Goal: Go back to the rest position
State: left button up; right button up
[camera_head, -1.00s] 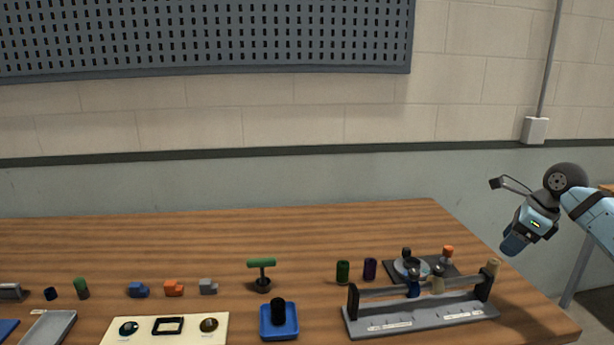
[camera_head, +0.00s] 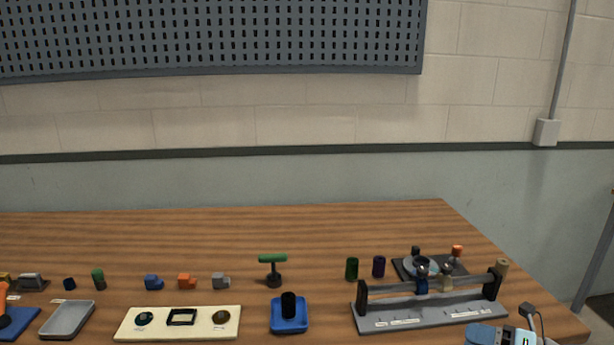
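My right gripper (camera_head: 484,334) shows at the bottom edge, low at the right, in front of the grey rack (camera_head: 430,314). Only part of it and its wrist is in frame, and its fingers cannot be made out.
A blue tray (camera_head: 290,328) holds a black cylinder. A green-topped stand (camera_head: 273,268), a cream panel (camera_head: 228,326), a grey tray (camera_head: 67,320) and small coloured blocks lie to the left. The back of the table is clear. A pegboard (camera_head: 210,35) hangs on the wall.

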jog(key=s+d+f+m+h, duration=0.1)
jog(key=s+f+m+h, duration=0.4)
jog(key=s+f+m, duration=0.5)
jog(key=s+d+f+m+h, duration=0.1)
jog(key=s+f+m+h, duration=0.4)
jog(key=s+f+m, duration=0.55)
jog(key=a+r+m+t, duration=0.1)
jog(key=a+r+m, duration=0.1)
jog(key=a+m, duration=0.5)
jog(key=a+r+m+t, duration=0.1)
jog(key=a+r+m, duration=0.25)
jog(key=a, duration=0.65)
pick_arm(q)
notch_tip(320, 180, up, 17)
jog(key=s+a+y+p, duration=0.1)
jog(key=a+p, duration=0.1)
jog(key=p, duration=2.4)
jog(key=shift+s+a+f+g+p, duration=0.15)
jog(key=shift+s+g+p, duration=0.2)
jog(key=shift+g, duration=0.05)
pick_arm(e)
notch_tip(320, 180, up, 16)
jog(key=s+d, duration=0.1)
jog(key=d, duration=0.1)
jog(key=shift+s+h, duration=0.25)
jog(key=shift+h, duration=0.05)
jog(key=shift+r, duration=0.1)
